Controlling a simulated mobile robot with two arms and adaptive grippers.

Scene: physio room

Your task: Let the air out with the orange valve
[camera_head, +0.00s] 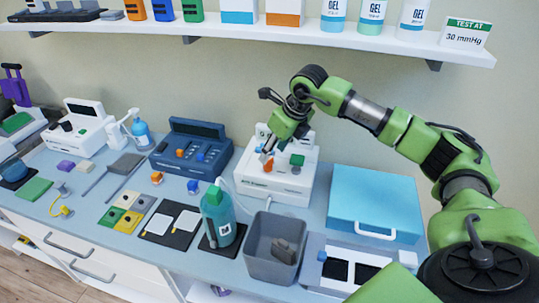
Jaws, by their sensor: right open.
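A white device (253,181) stands against the wall at the middle of the counter. A small orange part (268,163), which looks like the orange valve, is on its upper left. A green knob (297,160) sits to its right. My right gripper (268,147) reaches in from the right and points down just over the orange part. It is open. I cannot tell whether its fingertips touch the orange part. The gripper and wrist hide some of the device's upper panel. My left gripper is not in view.
A grey bin (257,256), a teal bottle (211,210) and a light-blue case (375,193) stand around the device. A dark blue device (176,160) is to its left. Above, a shelf (300,38) holds bottles, boxes and a sign (466,33) reading "TEST AT 30 mmHg".

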